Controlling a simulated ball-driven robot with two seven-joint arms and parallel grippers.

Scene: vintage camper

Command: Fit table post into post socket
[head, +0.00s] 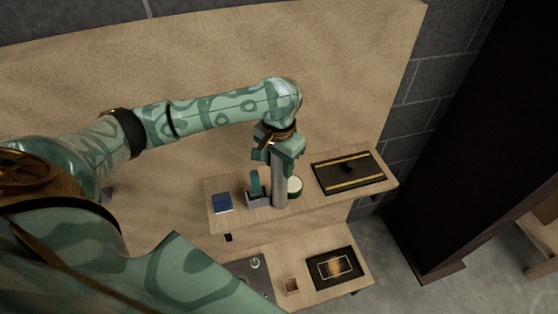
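My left gripper (279,152) points down over the narrow wooden shelf and is shut on the top of a grey cylinder, which I take for the table post (280,188). The post is upright. Its lower end shows against the shelf's front part; I cannot tell whether it touches the shelf. I cannot identify the post socket for certain; a small dark square opening (228,237) lies just below the shelf's front edge. My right gripper is not in view.
Close around the post on the shelf (235,222) are a blue box (222,203), a grey holder (257,199) and a pale round jar (295,186). A black striped mat (349,172) lies right. The lower surface holds a framed black panel (334,268) and a small box (292,286).

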